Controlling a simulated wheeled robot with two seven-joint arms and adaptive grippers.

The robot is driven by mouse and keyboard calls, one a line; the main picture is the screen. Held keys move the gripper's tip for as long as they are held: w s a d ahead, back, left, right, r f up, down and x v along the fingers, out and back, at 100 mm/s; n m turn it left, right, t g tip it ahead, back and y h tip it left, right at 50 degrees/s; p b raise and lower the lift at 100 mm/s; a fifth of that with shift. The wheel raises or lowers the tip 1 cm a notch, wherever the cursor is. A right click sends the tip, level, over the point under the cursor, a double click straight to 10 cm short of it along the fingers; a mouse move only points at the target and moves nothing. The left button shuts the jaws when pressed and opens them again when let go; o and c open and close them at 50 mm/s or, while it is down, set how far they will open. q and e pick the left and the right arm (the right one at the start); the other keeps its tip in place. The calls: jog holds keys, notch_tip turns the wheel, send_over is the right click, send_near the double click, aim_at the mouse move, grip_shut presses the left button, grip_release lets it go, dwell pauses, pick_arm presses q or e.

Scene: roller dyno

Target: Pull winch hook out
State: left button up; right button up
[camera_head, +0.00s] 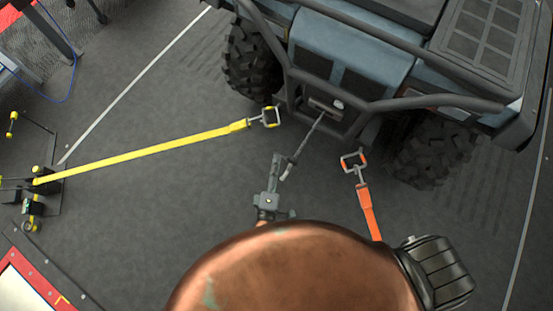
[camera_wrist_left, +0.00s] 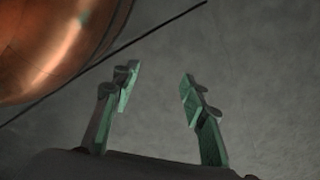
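A vehicle with a dark front bumper stands at the top right of the head view. A thin winch line runs straight down-left from the winch opening (camera_head: 322,105) in its front. The small winch hook (camera_head: 287,173) is at the line's lower end. My right gripper (camera_head: 278,160) is right beside the hook, at the hook's left in the picture. It shows nearly edge-on, so I cannot tell whether its fingers are shut on the hook. My left gripper (camera_wrist_left: 158,88) is open and empty in the left wrist view, its greenish fingers wide apart.
A yellow strap (camera_head: 150,152) with a hook runs from a floor anchor (camera_head: 40,182) towards the bumper (camera_head: 400,102). An orange strap (camera_head: 369,212) with a hook lies right of my right gripper. Grey floor is clear left of the gripper, below the yellow strap.

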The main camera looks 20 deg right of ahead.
pick_arm(q)
jog(key=shift+d+r, duration=0.1)
jog(key=shift+r, duration=0.5)
pick_arm(e)
jog(key=v, duration=0.5)
jog(key=shift+s+a+r, duration=0.1)
jog(key=shift+s, duration=0.2)
